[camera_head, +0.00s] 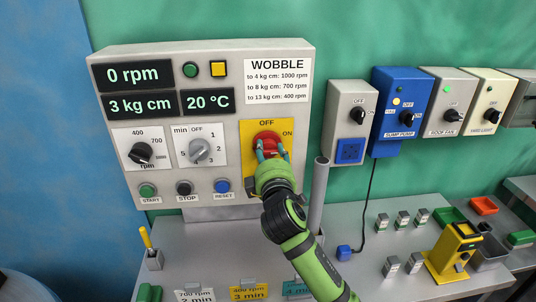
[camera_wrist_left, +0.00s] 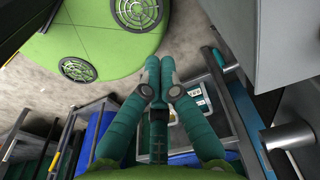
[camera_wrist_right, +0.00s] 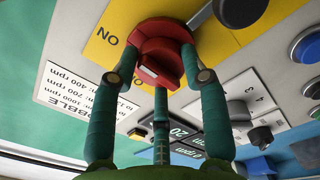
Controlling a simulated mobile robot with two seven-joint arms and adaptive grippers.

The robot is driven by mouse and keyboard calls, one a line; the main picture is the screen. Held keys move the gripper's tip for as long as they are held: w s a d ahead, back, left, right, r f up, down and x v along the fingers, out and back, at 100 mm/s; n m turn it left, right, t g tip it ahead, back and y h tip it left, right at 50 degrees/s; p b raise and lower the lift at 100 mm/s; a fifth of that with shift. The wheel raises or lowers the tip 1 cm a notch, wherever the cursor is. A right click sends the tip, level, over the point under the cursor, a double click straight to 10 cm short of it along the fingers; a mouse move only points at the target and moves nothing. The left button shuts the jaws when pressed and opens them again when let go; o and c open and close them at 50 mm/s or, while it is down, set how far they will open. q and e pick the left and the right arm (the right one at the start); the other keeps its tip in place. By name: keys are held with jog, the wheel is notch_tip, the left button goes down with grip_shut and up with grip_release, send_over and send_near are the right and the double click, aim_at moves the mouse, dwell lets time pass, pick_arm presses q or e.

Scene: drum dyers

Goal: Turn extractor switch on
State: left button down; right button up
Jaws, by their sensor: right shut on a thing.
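The extractor switch (camera_head: 267,140) is a red rotary knob on a yellow plate (camera_head: 247,155) marked OFF above and ON to the right, at the panel's right side. In the right wrist view the red knob (camera_wrist_right: 158,40) has a pale mark that appears to face the OFF side. My right gripper (camera_head: 271,150) is shut on the knob, a finger on each side; it also shows in the right wrist view (camera_wrist_right: 157,65). My left gripper (camera_wrist_left: 156,72) is shut, its fingertips together with nothing seen between them, away from the panel.
The grey control panel (camera_head: 155,55) reads 0 rpm, 3 kg cm and 20 °C, with knobs and buttons near the switch. Wall switch boxes, such as the blue sump pump box (camera_head: 402,85), hang to the right. A green drum-like thing (camera_wrist_left: 95,35) lies beyond my left gripper.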

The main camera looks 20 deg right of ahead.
jog(key=shift+d+r, duration=0.1)
jog(key=shift+d, duration=0.15)
jog(key=o, duration=1.2)
jog(key=shift+c, duration=0.2)
jog(key=shift+d, duration=0.15)
jog(key=shift+s+a, duration=0.2)
jog(key=shift+a, duration=0.05)
jog(key=s+a, duration=0.2)
jog(key=s, duration=0.9)
jog(key=shift+s, duration=0.2)
